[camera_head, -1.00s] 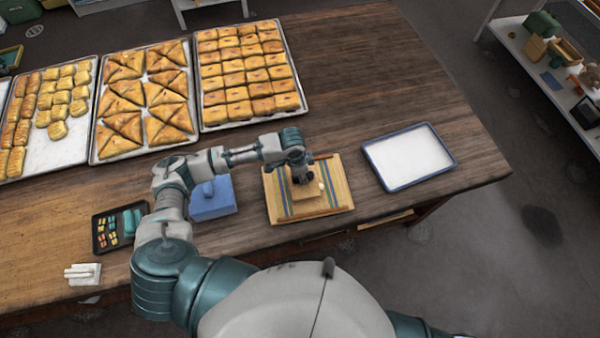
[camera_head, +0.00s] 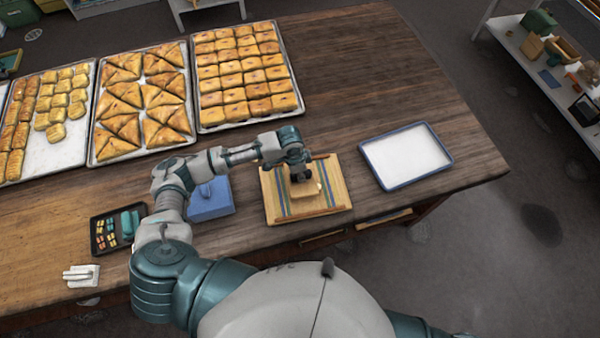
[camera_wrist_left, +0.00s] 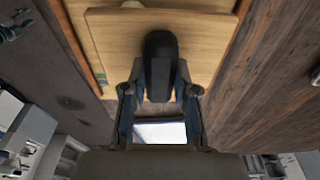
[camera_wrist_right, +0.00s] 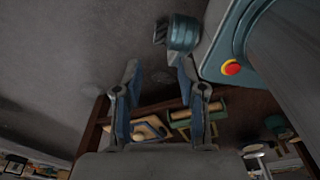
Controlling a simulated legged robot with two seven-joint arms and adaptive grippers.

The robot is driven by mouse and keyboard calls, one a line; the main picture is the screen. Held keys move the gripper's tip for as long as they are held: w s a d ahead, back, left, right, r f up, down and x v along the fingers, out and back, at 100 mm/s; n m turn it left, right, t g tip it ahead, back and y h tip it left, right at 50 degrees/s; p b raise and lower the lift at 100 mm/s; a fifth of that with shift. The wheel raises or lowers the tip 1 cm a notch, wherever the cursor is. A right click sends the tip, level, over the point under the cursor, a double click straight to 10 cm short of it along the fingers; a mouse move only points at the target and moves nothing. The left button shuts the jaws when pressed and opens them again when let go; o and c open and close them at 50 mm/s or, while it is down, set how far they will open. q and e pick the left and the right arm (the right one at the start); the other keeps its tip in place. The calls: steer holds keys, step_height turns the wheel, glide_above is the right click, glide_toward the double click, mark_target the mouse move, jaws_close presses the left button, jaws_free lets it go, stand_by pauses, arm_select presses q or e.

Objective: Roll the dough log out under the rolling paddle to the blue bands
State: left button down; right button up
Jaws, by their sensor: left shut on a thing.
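A wooden board (camera_head: 276,211) with blue bands (camera_head: 282,192) along its left and right sides lies near the table's front edge. The flat wooden rolling paddle (camera_head: 304,190) is over the middle of the board, between the bands. My left gripper (camera_head: 301,175) is above it, shut on the paddle's dark handle (camera_wrist_left: 160,65). A small pale bit, likely the dough log (camera_head: 320,187), shows at the paddle's right edge; the rest is hidden under the paddle. My right gripper (camera_wrist_right: 158,80) is open and empty in the right wrist view, and out of the head view.
A blue-rimmed white tray (camera_head: 448,162) is right of the board. A blue box (camera_head: 210,202) and a dark tray with coloured pieces (camera_head: 97,244) are to the left. Large trays of pastries (camera_head: 203,122) fill the back left. Bare table lies behind the board.

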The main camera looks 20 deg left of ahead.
arm_select(q)
steer(key=shift+w+d+r, duration=0.1)
steer(key=shift+d+r, duration=0.05)
steer(key=shift+r, duration=0.3)
steer(key=shift+d+r, duration=0.1)
arm_select(e)
steer(key=shift+d+f, duration=0.1)
steer(key=shift+d, duration=1.15)
arm_select(q)
steer(key=shift+a, duration=0.2)
arm_select(e)
steer(key=shift+a, duration=0.1)
arm_select(q)
steer(key=shift+w, duration=0.45)
steer(key=shift+d, duration=0.25)
steer(key=shift+f, duration=0.3)
arm_select(e)
steer(key=shift+a, duration=0.2)
